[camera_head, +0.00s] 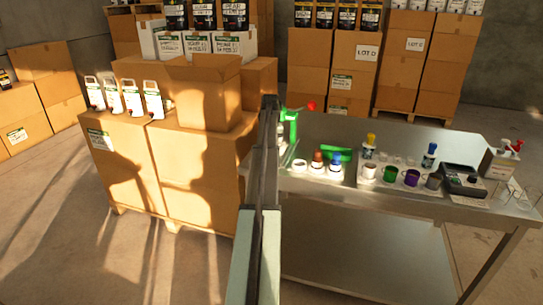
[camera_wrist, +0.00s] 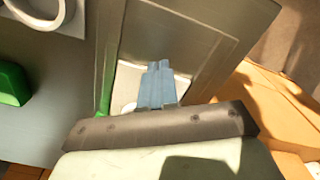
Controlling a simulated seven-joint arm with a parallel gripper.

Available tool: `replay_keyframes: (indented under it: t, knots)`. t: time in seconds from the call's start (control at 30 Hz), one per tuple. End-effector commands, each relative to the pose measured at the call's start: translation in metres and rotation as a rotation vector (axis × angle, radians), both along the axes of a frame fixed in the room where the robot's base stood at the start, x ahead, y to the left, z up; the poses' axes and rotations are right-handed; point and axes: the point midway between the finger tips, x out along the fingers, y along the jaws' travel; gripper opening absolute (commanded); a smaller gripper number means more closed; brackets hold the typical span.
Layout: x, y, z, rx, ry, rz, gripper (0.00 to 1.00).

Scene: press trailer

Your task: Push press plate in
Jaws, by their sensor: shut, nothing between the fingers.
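A green press (camera_head: 291,125) with a red knob stands at the left end of the metal table, partly hidden behind my arm in the head view. In the wrist view, a flat metal plate (camera_wrist: 185,35) with raised edges lies beyond my fingers; it seems to be the press plate. How far in it sits I cannot tell. A narrow green part (camera_wrist: 107,92) shows left of my fingers. My gripper (camera_wrist: 158,66) is shut and empty, its fingertips over the plate area; contact is unclear. A pale round part is half hidden beneath the fingers.
The metal table (camera_head: 455,145) holds cups, bottles, a green block (camera_head: 336,154) and a scale (camera_head: 465,182) right of the press. Stacked cardboard boxes (camera_head: 195,180) stand close on the left. White bottles (camera_head: 112,98) stand on them.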

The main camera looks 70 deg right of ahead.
Motion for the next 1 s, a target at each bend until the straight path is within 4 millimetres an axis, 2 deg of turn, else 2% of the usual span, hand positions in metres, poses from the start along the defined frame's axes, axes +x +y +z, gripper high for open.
replay_keyframes:
  t: [0.77,1.0]
  knots:
    - [0.0,-0.045,0.0,0.0,0.0,0.0,0.0]
    - [0.0,-0.041,0.0,0.0,0.0,0.0,0.0]
